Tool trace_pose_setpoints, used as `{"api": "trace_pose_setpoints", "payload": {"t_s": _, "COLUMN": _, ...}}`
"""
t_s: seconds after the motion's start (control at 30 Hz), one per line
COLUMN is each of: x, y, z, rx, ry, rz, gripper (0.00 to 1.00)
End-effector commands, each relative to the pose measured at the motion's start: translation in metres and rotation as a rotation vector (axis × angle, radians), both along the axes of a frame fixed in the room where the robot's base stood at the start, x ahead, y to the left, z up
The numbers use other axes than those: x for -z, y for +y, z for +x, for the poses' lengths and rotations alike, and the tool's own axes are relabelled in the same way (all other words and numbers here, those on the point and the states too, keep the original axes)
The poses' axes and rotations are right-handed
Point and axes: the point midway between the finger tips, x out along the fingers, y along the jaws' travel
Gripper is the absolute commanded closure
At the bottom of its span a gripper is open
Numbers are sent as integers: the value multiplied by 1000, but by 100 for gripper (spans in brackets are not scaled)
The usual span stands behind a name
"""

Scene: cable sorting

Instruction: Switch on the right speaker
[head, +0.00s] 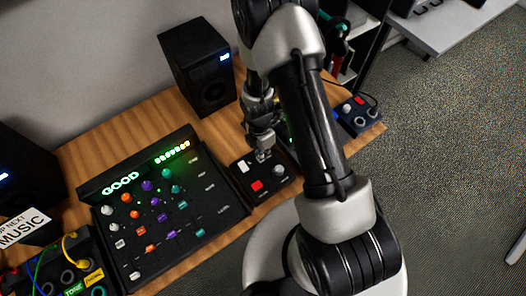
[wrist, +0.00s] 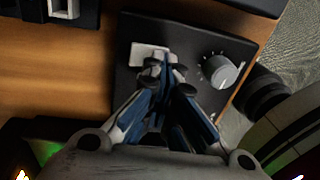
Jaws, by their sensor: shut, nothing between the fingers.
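The right speaker (head: 200,68) is a black box at the back of the desk, with a small blue light lit near its top right. A dark control box (head: 240,182) sits in front of it, with a white switch (head: 243,166), a red button (head: 257,186) and a grey knob (head: 278,170). My gripper (head: 263,156) is shut and empty, low over this box. In the wrist view, its fingertips (wrist: 166,62) overlap the right part of the white switch (wrist: 146,50), left of the knob (wrist: 219,70). I cannot tell whether they touch the switch.
A mixer (head: 170,215) with a lit "GOOD" display stands left of the control box. The left speaker (head: 28,175), also with a blue light, and a cable box (head: 70,262) are at far left. Another small control box (head: 355,120) is near the desk's right end.

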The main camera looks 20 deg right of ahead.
Motion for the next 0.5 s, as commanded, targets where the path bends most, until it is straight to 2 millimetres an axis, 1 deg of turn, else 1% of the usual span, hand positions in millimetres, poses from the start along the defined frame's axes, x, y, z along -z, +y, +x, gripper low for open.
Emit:
{"api": "trace_pose_setpoints", "payload": {"t_s": 0.23, "x": 0, "y": 0, "z": -1, "rx": 1, "ry": 6, "rz": -1, "gripper": 100}}
{"api": "trace_pose_setpoints", "payload": {"t_s": 0.5, "x": -3, "y": 4, "z": 11, "rx": 2, "ry": 3, "rz": 0, "gripper": 100}}
